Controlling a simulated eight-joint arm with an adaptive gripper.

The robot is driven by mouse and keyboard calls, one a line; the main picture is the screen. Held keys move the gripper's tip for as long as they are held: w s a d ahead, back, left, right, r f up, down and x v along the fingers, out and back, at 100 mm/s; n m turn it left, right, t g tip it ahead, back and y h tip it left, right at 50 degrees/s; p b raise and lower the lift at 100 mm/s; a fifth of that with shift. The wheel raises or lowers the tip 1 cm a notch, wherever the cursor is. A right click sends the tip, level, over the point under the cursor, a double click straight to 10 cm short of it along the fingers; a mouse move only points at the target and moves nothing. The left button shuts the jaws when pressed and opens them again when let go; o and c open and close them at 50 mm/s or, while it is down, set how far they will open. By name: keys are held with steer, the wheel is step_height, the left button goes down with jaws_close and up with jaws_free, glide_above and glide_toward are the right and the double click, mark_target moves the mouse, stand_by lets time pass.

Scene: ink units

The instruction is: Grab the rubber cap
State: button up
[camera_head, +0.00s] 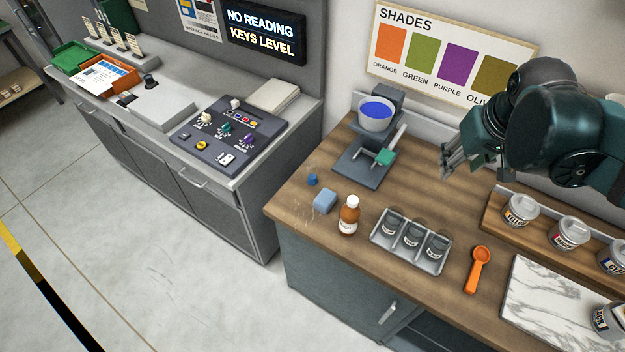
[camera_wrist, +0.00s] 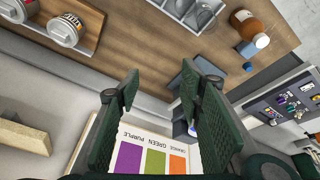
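A small dark-blue cap (camera_head: 312,179), which looks like the rubber cap, sits on the wooden counter near its left edge. It also shows in the wrist view (camera_wrist: 248,66) at the right. A light-blue block (camera_head: 324,201) lies just in front of it, also in the wrist view (camera_wrist: 261,41). My gripper (camera_head: 447,166) is raised over the counter to the right of the cap, well apart from it. In the wrist view my gripper (camera_wrist: 160,75) has its two dark green fingers spread, with nothing between them.
A brown bottle (camera_head: 348,216) stands near the block. A stand with a bowl of blue liquid (camera_head: 376,113) is behind the cap. A metal tray (camera_head: 379,243) of dark jars, an orange scoop (camera_head: 478,268) and lidded tubs (camera_head: 520,210) are to the right.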

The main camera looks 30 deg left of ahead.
steer(key=w+a+f+n+g, duration=0.1)
steer(key=w+a+f+n, duration=0.2)
steer(key=a, duration=0.8)
steer(key=n+g+h+b, duration=0.1)
steer(key=n+g, duration=0.2)
steer(key=n, duration=0.2)
glide_above(312, 176)
steer(key=f, duration=2)
steer(key=shift+d+f, duration=0.3)
steer(key=shift+f, duration=0.05)
steer(key=shift+s+a+f, duration=0.15)
steer(key=shift+a, duration=0.05)
steer(key=shift+f, duration=0.1)
steer(key=shift+f, duration=1.2)
steer(key=shift+f, duration=2.65)
